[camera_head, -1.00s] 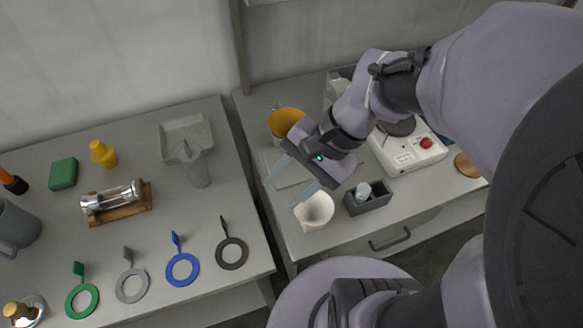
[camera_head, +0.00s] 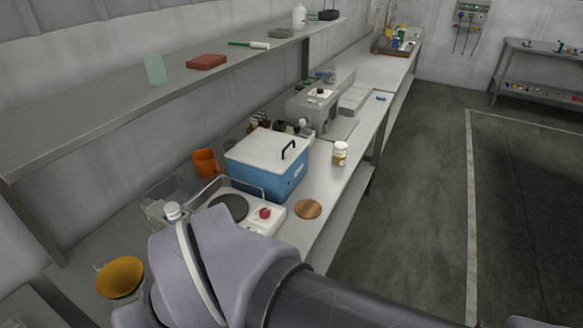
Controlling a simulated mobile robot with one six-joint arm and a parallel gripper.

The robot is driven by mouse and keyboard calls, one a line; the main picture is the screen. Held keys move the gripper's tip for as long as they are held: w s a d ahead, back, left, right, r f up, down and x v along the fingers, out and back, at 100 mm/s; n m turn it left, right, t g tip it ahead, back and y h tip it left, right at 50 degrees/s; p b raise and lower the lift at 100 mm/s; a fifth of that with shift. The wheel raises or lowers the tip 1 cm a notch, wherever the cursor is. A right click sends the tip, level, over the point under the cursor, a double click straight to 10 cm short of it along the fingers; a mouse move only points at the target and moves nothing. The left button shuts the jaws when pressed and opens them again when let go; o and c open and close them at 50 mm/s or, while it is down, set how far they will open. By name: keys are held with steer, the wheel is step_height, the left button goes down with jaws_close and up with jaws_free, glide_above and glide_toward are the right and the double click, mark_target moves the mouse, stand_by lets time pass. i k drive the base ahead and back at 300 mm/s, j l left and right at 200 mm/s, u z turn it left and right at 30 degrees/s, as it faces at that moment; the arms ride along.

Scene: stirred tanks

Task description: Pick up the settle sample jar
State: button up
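A small jar with a white lid and yellowish lower part (camera_head: 340,154) stands upright on the bench near its front edge, right of the blue box; it looks like the settle sample jar, but no label is readable. Another white-capped container (camera_head: 173,212) shows at the left, partly hidden behind my arm. My gripper is out of view now; only my arm links fill the bottom of the picture, well short of the jar.
A blue box with a white lid (camera_head: 268,160), a white hotplate (camera_head: 262,224), an orange mug (camera_head: 206,162) and a copper disc (camera_head: 308,209) occupy the bench. A yellow bowl (camera_head: 120,278) is at the lower left. A shelf (camera_head: 110,108) overhangs the back. The floor at right is clear.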

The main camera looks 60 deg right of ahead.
mark_target(339, 159)
steer(key=z, duration=2.25)
steer(key=u, duration=1.65)
steer(key=z, duration=1.65)
steer(key=i+l+u, duration=1.05)
steer(key=l+u, duration=0.15)
steer(key=l, duration=0.25)
steer(key=i+l+u, duration=0.1)
steer(key=l+u, duration=0.2)
steer(key=l, duration=0.15)
steer(key=i+l+u, duration=0.1)
steer(key=l+u, duration=0.2)
steer(key=l, duration=0.25)
steer(key=l+u, duration=0.3)
steer(key=l, duration=0.2)
steer(key=l+u, duration=0.3)
steer(key=l, duration=0.25)
